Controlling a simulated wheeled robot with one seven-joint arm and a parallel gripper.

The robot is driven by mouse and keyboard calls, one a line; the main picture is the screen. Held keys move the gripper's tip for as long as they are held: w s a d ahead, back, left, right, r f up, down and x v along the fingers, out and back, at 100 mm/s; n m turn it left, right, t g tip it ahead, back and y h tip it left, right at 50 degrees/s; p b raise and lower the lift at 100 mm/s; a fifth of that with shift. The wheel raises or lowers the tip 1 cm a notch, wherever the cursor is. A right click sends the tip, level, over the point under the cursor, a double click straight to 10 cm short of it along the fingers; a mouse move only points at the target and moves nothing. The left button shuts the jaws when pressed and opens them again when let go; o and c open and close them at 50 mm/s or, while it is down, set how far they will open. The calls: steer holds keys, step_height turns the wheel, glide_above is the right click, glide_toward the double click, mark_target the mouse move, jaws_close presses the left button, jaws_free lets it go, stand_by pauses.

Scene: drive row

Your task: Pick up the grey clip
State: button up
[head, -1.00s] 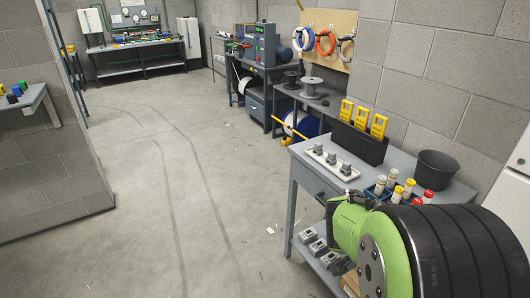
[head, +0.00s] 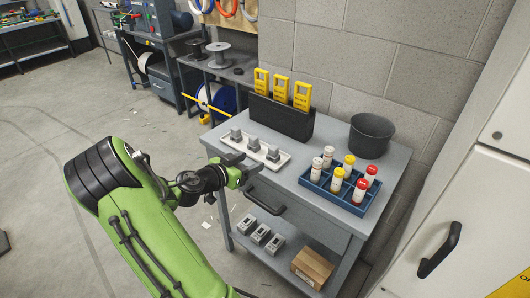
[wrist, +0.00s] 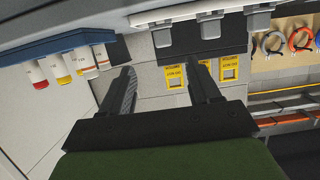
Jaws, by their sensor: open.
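Three grey clips stand in a row in a white tray on the grey workbench: a left one (head: 236,134), a middle one (head: 254,145) and a right one (head: 273,154). The white tray (head: 281,163) lies near the bench's front edge. My gripper (head: 246,174) is open and empty, just in front of the tray by that edge. In the wrist view my gripper (wrist: 163,78) shows two separated fingers with nothing between them. There the grey clips (wrist: 205,19) appear upside down along the top, beyond the fingertips.
A black holder (head: 281,118) with yellow testers stands behind the tray. A blue crate (head: 318,186) of capped bottles and a dark bucket (head: 370,135) are to the right. The drawer handle (head: 265,202) sticks out below the bench top (head: 225,150). A white cabinet (head: 470,190) stands at far right.

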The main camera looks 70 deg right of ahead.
mark_target(271, 151)
steer(key=x, duration=1.1)
steer(key=shift+w+d, duration=0.15)
steer(key=shift+w, duration=0.05)
steer(key=c, duration=1.1)
step_height(271, 151, up, 18)
steer(key=p, duration=0.4)
steer(key=shift+r, duration=0.1)
steer(key=shift+c, duration=0.2)
